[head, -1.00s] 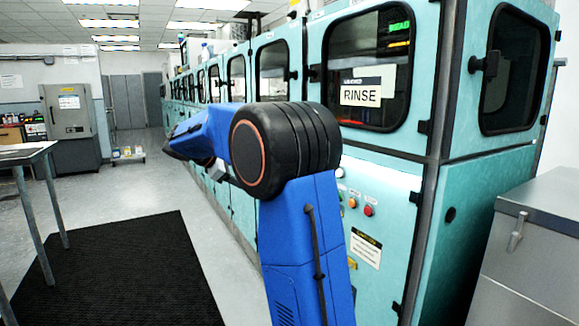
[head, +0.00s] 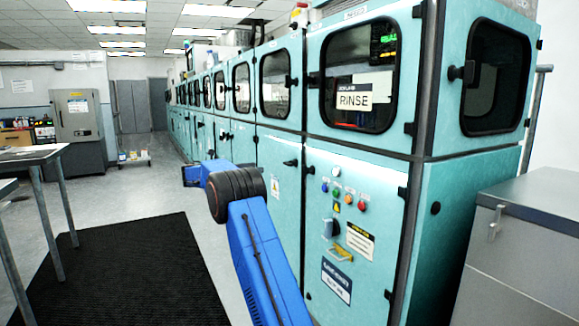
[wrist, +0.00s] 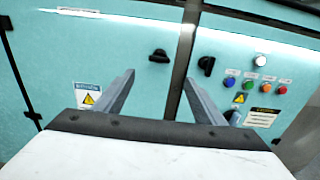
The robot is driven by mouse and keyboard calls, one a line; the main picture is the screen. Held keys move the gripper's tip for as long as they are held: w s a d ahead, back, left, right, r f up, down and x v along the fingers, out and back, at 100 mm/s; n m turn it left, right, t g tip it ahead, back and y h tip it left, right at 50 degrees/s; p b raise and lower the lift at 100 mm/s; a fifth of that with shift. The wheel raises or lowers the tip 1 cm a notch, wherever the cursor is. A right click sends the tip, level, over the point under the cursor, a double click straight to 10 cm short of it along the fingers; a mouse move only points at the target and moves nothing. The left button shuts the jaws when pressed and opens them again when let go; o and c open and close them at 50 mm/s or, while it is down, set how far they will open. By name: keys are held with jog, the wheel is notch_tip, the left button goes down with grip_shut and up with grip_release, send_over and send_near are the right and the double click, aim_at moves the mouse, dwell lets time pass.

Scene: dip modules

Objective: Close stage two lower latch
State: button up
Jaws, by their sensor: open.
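Two black latches sit side by side at the seam between two teal lower doors. The left latch (head: 291,162) lies about horizontal; it also shows in the wrist view (wrist: 159,56). The right latch (head: 309,170) stands more upright, seen too in the wrist view (wrist: 207,65). No readable label tells which is stage two. My gripper (wrist: 159,76) is open and empty, its fingers apart below the left latch in the picture. A gap to the doors appears to remain.
A RINSE sign (head: 353,97) hangs on the window above. A grey cabinet (head: 520,250) stands right. A black mat (head: 120,275) and a table (head: 35,155) are left.

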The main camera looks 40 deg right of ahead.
aim_at(285, 163)
jog(key=x, duration=1.7)
jog(key=shift+s+d, duration=0.1)
jog(key=shift+d, duration=0.15)
jog(key=c, duration=1.1)
